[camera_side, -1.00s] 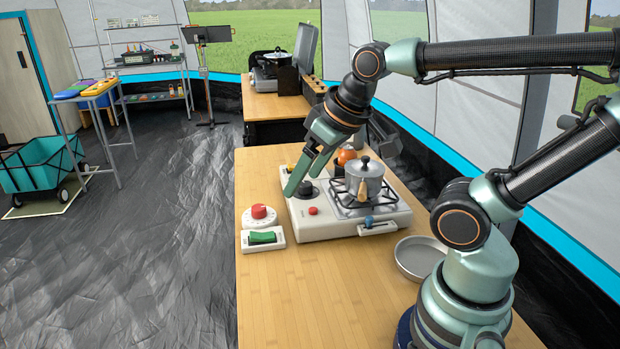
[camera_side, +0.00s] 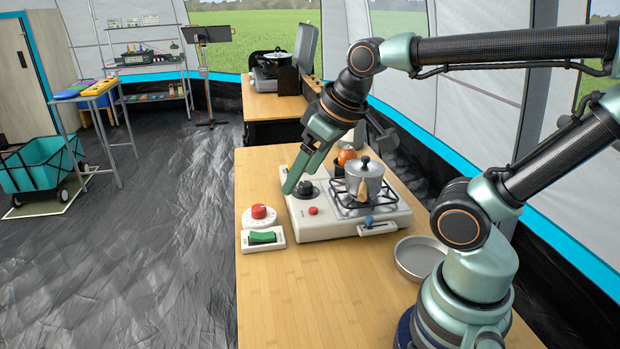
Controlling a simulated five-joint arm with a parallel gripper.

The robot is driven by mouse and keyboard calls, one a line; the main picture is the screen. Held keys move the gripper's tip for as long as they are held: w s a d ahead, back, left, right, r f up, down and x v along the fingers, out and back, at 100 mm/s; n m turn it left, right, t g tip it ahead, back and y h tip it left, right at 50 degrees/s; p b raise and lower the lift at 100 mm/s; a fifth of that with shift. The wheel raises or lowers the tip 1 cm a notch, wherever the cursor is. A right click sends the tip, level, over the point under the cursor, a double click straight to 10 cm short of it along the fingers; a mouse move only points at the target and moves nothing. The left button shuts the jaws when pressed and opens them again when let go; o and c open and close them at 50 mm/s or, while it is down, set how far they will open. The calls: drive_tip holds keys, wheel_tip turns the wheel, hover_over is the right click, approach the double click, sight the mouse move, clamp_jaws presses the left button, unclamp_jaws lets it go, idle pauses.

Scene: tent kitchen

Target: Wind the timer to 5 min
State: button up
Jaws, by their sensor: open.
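The timer (camera_side: 260,217) is a white round dial with a red knob on top. It sits on the wooden table near its left edge, left of the camp stove. Its scale marks are too small to read. My gripper (camera_side: 298,184) is open, pointing down and left over the stove's left part, beside the black stove knob (camera_side: 306,189). It is right of the timer and apart from it. I cannot tell whether the fingers touch the stove knob.
The white stove (camera_side: 330,228) carries a metal pot (camera_side: 364,180) on its burner. A green rocker switch (camera_side: 262,238) lies just in front of the timer. A round metal pan (camera_side: 419,258) stands at the right. An orange object (camera_side: 346,156) is behind the stove. The table's front is clear.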

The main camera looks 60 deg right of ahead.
drive_tip(key=w+d+r+n+g, duration=0.2)
drive_tip(key=w+n, duration=0.2)
drive_tip(key=w, duration=0.3)
drive_tip(key=n+g, duration=0.3)
drive_tip(key=n, duration=0.8)
hover_over(258, 208)
wheel_tip(258, 208, down, 12)
wheel_tip(258, 208, down, 11)
drive_tip(key=shift+f, duration=0.2)
clamp_jaws()
